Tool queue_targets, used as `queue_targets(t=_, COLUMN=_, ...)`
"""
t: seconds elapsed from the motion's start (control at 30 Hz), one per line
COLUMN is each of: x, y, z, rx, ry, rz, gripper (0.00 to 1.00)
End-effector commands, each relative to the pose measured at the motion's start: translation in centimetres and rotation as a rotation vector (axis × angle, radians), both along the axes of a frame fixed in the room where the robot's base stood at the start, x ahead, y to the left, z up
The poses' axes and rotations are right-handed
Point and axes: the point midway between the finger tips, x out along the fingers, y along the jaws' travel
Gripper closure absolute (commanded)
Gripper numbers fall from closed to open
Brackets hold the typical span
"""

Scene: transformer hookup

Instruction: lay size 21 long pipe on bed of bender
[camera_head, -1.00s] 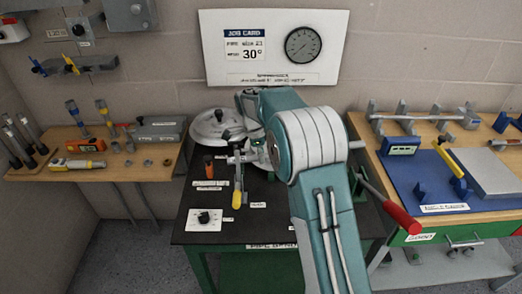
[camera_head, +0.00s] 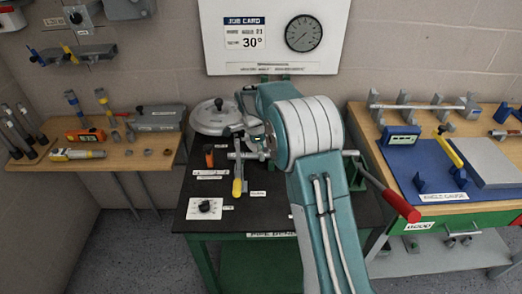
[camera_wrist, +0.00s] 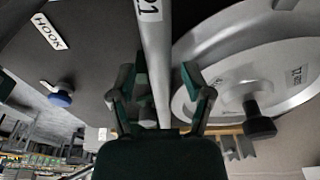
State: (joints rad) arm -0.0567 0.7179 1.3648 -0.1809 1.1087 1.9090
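The long pipe (camera_wrist: 154,50) is a pale grey tube with a label ending in "21". It runs lengthwise through the wrist view. My gripper (camera_wrist: 158,82) has one finger on each side of it, with gaps showing, so it looks open around the pipe. The bender's round grey plate (camera_wrist: 224,72) with a black knob lies right of the pipe; it also shows in the head view (camera_head: 214,117). A short grey bar (camera_head: 243,155), perhaps the pipe's end, crosses near a yellow handle (camera_head: 237,187). My arm hides most of the bender and pipe; whether the pipe touches the bed is unclear.
A red-handled lever (camera_head: 402,207) sticks out right of my arm. The black bench top (camera_head: 270,212) holds a dial box (camera_head: 204,208). A wooden shelf (camera_head: 40,178) with tools is left. A bench with a blue mat (camera_head: 412,178) is right.

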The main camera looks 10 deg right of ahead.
Motion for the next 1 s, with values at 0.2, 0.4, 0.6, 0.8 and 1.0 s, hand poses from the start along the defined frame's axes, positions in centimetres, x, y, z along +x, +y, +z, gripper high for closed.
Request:
queue_targets(t=0.2, x=0.1, y=-0.2, z=0.0, rx=0.0, ry=-0.002, rz=-0.001, gripper=0.28)
queue_targets(t=0.4, x=0.1, y=-0.1, z=0.4, rx=-0.001, ry=-0.003, rz=-0.001, gripper=0.28)
queue_targets(t=0.6, x=0.2, y=0.5, z=3.4, rx=0.0, ry=-0.006, rz=0.0, gripper=0.28)
queue_targets(t=0.8, x=0.4, y=1.3, z=7.6, rx=-0.001, ry=-0.005, rz=0.0, gripper=0.28)
queue_targets(t=1.0, x=0.5, y=1.9, z=10.7, rx=-0.001, ry=-0.002, rz=-0.001, gripper=0.28)
